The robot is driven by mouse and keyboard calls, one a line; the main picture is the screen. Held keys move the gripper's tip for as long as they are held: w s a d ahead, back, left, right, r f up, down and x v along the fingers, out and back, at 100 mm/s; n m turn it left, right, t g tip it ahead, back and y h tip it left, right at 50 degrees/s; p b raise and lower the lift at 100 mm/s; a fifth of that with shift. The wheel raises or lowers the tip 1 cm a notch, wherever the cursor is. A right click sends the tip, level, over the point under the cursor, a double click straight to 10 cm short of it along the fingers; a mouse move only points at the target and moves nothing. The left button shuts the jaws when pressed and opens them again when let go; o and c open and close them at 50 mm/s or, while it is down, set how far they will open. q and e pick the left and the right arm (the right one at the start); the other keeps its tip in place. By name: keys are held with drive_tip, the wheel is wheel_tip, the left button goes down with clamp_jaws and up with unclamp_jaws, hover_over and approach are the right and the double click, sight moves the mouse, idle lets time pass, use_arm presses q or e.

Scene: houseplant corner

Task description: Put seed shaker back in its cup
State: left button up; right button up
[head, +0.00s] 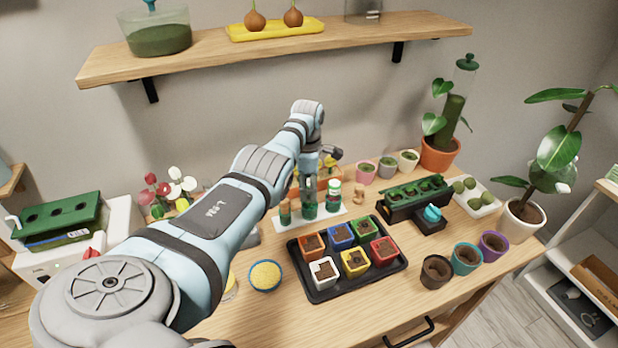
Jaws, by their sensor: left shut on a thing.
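Several small shakers stand in a row behind the tray of pots: an orange-brown one (285,213) on the left, a dark green one (308,208) in the middle and a green one with a white band (334,199) on the right. A white base (337,217) shows beneath the row. My left gripper (309,187) points down onto the middle shaker and is shut on it, partly hiding it. Whether that shaker touches the base is too small to tell. No separate cup can be made out. My right gripper is not in view.
A black tray (399,267) of coloured soil pots lies just in front. A blue bowl of yellow grains (265,276) is left of it. Three round pots, including a purple one (493,247), stand at right. A wooden shelf (200,57) hangs above.

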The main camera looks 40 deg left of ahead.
use_arm(q)
drive_tip(key=shift+f+b, duration=0.65)
drive_tip(key=shift+f, duration=0.2)
drive_tip(key=o, duration=1.6)
wheel_tip(320, 180, up, 7)
drive_tip(key=p, duration=0.7)
drive_tip(key=shift+r+p, duration=0.15)
drive_tip(key=shift+p, duration=0.25)
drive_tip(key=shift+f, duration=0.2)
